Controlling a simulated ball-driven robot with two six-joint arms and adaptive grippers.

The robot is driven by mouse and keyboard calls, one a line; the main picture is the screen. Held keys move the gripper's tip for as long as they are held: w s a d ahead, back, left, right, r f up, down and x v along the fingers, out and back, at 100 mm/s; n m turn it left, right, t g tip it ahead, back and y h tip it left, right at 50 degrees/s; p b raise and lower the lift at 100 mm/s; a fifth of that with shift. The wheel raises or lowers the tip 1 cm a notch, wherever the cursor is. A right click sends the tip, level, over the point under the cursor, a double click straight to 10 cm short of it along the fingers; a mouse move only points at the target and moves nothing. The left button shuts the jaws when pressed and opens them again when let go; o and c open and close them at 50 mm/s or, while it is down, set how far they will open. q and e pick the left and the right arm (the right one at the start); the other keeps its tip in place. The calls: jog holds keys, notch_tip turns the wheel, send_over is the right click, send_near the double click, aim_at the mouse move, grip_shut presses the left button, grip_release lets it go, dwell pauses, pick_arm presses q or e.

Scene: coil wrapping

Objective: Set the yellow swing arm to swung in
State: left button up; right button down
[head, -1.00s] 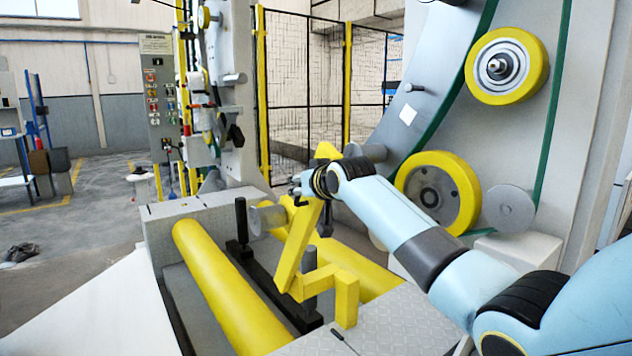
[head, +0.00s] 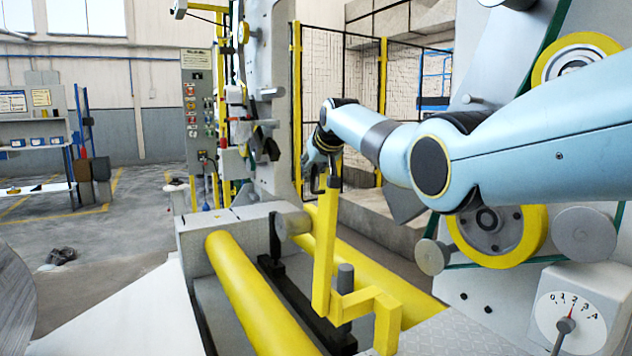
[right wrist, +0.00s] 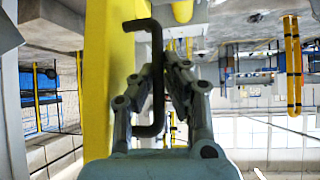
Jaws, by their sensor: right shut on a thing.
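The yellow swing arm (head: 325,255) stands nearly upright in the head view, in front of the far yellow roller. Its foot joins a stepped yellow bracket (head: 365,305) beside a grey post. My right gripper (head: 319,178) is at the upper end of the swing arm. In the right wrist view, the fingers (right wrist: 166,75) are shut on a bent black handle (right wrist: 157,85), which stands out from the yellow swing arm (right wrist: 112,75). The fingertips are partly hidden in the head view. My left gripper is not in view.
Two yellow rollers lie in the frame below, the near one (head: 262,300) and the far one (head: 385,275). A tall grey machine with yellow wheels (head: 498,235) and a dial box (head: 572,318) stands at right. A control panel (head: 200,115) stands behind at left.

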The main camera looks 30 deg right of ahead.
jog(key=shift+w+d+r, duration=0.15)
jog(key=shift+w+r, duration=0.1)
jog(key=shift+r, duration=0.05)
dwell(0.4)
jog(key=c, duration=1.6)
grip_release()
jog(key=shift+w+f, duration=0.2)
jog(key=shift+c, duration=0.2)
jog(key=shift+s, duration=0.2)
jog(key=v, duration=1.1)
jog(key=shift+r, duration=0.4)
jog(key=shift+s, duration=0.15)
